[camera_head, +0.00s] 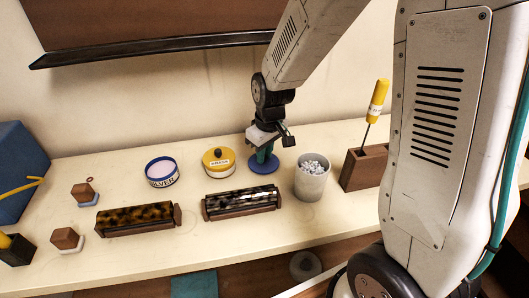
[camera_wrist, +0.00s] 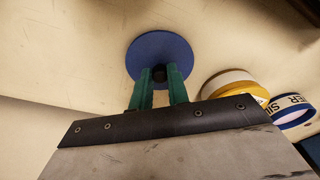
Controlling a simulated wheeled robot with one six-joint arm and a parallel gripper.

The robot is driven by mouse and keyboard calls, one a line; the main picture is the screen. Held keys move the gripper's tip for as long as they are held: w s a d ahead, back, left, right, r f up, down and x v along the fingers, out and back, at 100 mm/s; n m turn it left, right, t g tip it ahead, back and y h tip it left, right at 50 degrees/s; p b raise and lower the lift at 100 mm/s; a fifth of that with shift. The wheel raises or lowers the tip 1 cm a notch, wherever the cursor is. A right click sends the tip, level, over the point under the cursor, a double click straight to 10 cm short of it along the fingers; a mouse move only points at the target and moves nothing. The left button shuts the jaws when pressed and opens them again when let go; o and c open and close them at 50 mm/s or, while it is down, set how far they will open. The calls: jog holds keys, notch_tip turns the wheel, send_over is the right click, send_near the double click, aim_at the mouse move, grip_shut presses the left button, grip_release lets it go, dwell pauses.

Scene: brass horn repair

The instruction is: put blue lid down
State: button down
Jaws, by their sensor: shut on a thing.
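The blue lid (camera_head: 263,166) is a flat round disc with a dark knob in its middle. In the head view it is at or very near the cream bench top, right of the yellow-lidded tin. My gripper (camera_head: 264,153) is above it, fingers pointing down. In the wrist view the lid (camera_wrist: 160,50) lies beyond the green fingertips of my gripper (camera_wrist: 159,78), which are shut on its dark knob. I cannot tell whether the lid touches the bench. An open tin marked SILVER (camera_head: 162,172) stands further left, and its rim also shows in the wrist view (camera_wrist: 291,112).
The yellow-lidded tin (camera_head: 218,162) stands just left of the lid. A grey cup of beads (camera_head: 312,178) stands to the right, before a wooden block (camera_head: 364,167) with a yellow-handled tool (camera_head: 377,100). Two patterned rollers (camera_head: 240,201) lie in front. A dark shelf edge (camera_head: 150,51) hangs above.

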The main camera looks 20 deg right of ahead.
aim_at(268, 164)
jog(key=shift+f, duration=0.15)
jog(key=c, duration=1.3)
grip_release()
jog(key=shift+c, duration=0.2)
notch_tip(268, 164, up, 12)
jog(key=s, duration=0.1)
jog(key=s+d+r+m, duration=0.1)
jog(key=s+r+m, duration=0.1)
jog(key=s, duration=1)
jog(key=s+d+r+m, duration=0.2)
jog(key=s+r, duration=0.3)
jog(key=s, duration=0.7)
jog(key=shift+r+h, duration=0.25)
jog(key=shift+h, duration=0.05)
